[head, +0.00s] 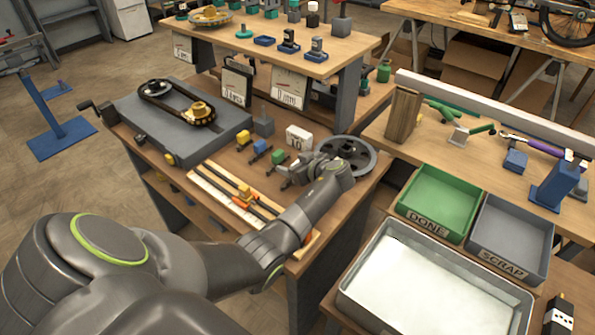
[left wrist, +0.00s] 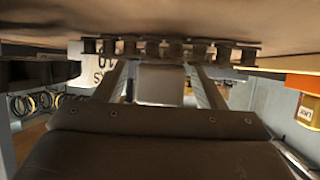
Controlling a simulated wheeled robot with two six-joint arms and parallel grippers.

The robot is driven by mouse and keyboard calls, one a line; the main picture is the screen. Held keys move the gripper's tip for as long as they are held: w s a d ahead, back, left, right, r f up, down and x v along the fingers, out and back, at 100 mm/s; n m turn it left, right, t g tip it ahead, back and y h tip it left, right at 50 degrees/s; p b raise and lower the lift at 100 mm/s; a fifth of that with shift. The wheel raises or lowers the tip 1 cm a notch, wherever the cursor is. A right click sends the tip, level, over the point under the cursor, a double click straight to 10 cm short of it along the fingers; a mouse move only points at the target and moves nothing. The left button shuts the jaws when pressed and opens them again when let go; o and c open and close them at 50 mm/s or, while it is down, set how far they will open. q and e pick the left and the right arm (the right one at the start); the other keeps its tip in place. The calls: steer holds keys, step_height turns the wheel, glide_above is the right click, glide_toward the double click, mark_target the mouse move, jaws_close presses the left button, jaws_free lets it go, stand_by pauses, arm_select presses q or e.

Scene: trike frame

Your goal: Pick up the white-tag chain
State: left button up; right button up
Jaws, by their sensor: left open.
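My left gripper (head: 290,174) reaches over the workbench (head: 232,160), low beside the grey wheel. In the left wrist view my left gripper (left wrist: 162,82) is open, with a finger on either side of a pale grey-white block (left wrist: 160,84). This block looks like a tag, but I cannot tell for sure. A dark roller chain (left wrist: 170,50) runs across the view just by the fingertips. I cannot tell whether the fingers touch either. In the head view, the gripper hides this spot. My right gripper is not in view.
A white box (head: 298,136) and a grey toothed wheel (head: 362,160) stand close to the gripper. A grey plate (head: 178,140) with a chain on sprockets is at left. Green DONE (head: 470,184) and grey SCRAP (head: 478,260) trays stand at right.

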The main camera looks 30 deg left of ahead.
arm_select(q)
steer(key=shift+c, duration=0.3)
steer(key=c, duration=1.1)
